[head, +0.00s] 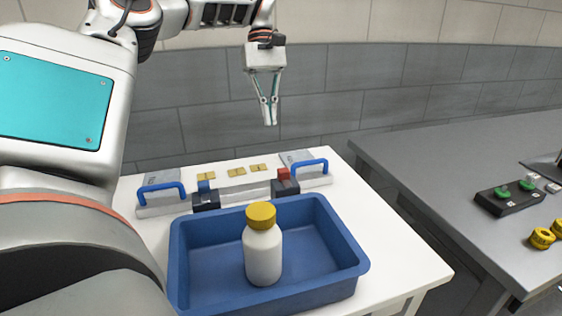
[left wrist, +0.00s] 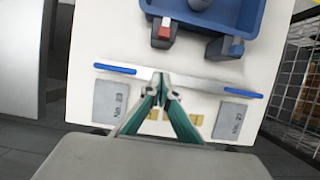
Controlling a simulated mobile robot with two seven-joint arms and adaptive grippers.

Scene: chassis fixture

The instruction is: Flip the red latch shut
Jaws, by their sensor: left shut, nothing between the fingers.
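The red latch (head: 284,174) sits on a dark block at the right part of the chassis fixture's front side. It shows above its block in the head view, but its exact angle is hard to tell. It also shows in the left wrist view (left wrist: 165,30), near the top, left of the blue latch (left wrist: 237,48). The blue latch also shows in the head view (head: 204,187), on its own dark block. My left gripper (head: 270,120) is shut and empty, pointing down above the fixture, clear of the red latch. My right gripper is out of view.
A blue tray (head: 345,262) holding a white bottle (head: 263,255) with a yellow cap stands in front of the fixture. Blue handles (head: 310,166) rise at the fixture's ends. A grey table (head: 420,170) with a button box (head: 508,197) stands at the right.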

